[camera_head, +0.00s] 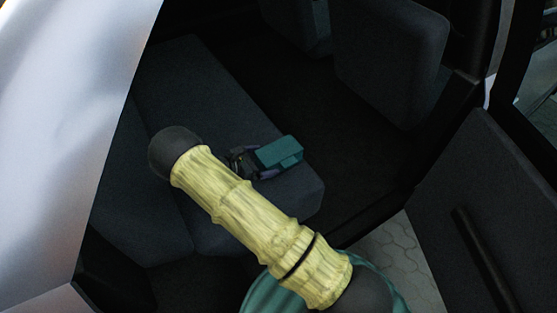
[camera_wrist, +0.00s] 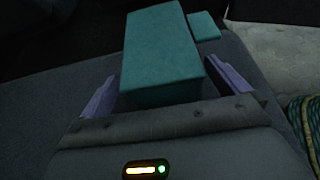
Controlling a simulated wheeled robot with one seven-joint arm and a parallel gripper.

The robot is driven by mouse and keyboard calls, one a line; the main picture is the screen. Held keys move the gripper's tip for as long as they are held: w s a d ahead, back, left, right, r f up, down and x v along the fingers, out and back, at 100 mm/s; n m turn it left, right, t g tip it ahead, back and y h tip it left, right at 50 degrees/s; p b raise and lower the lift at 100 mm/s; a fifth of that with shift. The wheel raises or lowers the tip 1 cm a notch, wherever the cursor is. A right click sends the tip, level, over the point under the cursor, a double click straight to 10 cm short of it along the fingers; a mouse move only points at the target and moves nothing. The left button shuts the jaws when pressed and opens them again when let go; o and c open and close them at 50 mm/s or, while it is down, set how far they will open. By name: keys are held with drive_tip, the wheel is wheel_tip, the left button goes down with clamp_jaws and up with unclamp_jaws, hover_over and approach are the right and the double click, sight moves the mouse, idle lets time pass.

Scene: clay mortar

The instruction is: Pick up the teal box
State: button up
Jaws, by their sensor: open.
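The teal box (camera_head: 279,152) lies on a dark grey seat cushion (camera_head: 225,100) inside a vehicle, near the cushion's front end. In the wrist view the teal box (camera_wrist: 160,45) stretches away from my gripper (camera_wrist: 160,72). A smaller teal piece (camera_wrist: 204,25) shows at its far right; I cannot tell if it is part of the box. My gripper is open, with one purple finger on each side of the box's near end. In the head view my gripper (camera_head: 252,164) is at the box's left end, partly hidden by my arm. Finger contact is unclear.
A dark seat (camera_head: 388,55) stands at the back right. An open door panel (camera_head: 490,215) is at the right, and a pale body panel (camera_head: 65,120) fills the left. The cushion behind the box is clear. Light paving (camera_head: 388,258) shows below the doorway.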

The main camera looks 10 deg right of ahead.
sight(272, 158)
drive_tip(key=x, duration=0.3)
drive_tip(key=shift+d, duration=0.5)
drive_tip(key=shift+c, duration=0.4)
drive_tip(key=shift+r, duration=0.1)
drive_tip(key=c, duration=1.1)
